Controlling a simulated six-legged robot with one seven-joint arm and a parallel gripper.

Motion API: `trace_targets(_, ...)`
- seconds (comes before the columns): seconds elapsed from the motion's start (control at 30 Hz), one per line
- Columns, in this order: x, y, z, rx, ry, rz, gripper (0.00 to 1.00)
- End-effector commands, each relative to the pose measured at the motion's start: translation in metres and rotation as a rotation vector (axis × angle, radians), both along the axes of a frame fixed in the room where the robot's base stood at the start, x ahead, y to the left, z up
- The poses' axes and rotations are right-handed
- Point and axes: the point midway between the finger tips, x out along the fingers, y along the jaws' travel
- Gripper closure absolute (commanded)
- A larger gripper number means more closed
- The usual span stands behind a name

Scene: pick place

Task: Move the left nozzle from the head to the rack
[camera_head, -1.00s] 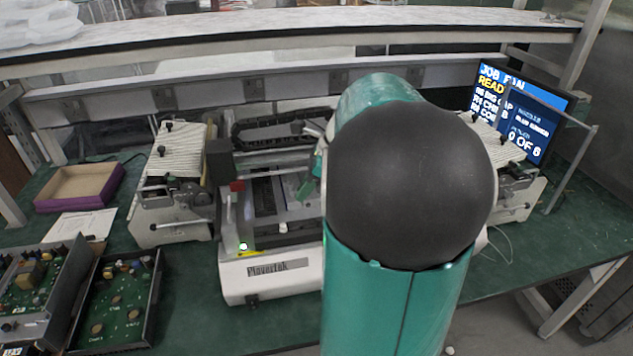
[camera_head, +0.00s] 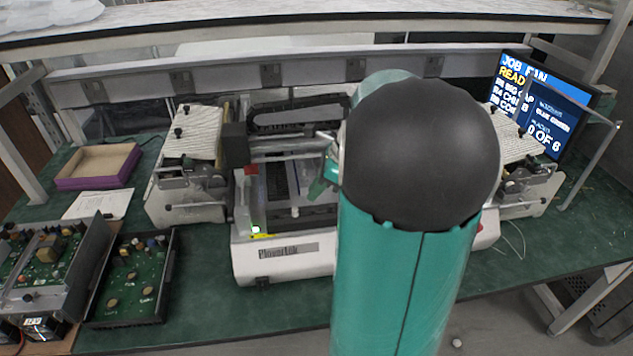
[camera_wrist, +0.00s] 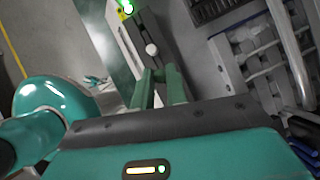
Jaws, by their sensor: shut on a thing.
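My gripper (camera_head: 317,189) is at the middle machine (camera_head: 282,268), low over its bed and beside the pale head parts (camera_head: 327,137), partly behind my arm. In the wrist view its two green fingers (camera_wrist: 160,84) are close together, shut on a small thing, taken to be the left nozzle. The nozzle itself is hidden between the fingers. A round white knob (camera_wrist: 151,49) shows just beyond the fingertips; it also shows on the machine in the head view (camera_head: 295,212). I cannot make out the rack or the other nozzles.
Feeder units stand left (camera_head: 190,175) and right (camera_head: 520,165) of the machine. A monitor (camera_head: 540,105) is at the back right. An overhead shelf (camera_head: 300,22) spans the back.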

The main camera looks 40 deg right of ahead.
Motion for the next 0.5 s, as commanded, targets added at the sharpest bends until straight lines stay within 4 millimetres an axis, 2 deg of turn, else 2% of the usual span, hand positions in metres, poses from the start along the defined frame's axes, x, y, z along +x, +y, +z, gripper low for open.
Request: trace_targets(0.5, 0.000, 0.001, -0.029, 0.002, 0.001, 0.000, 1.00)
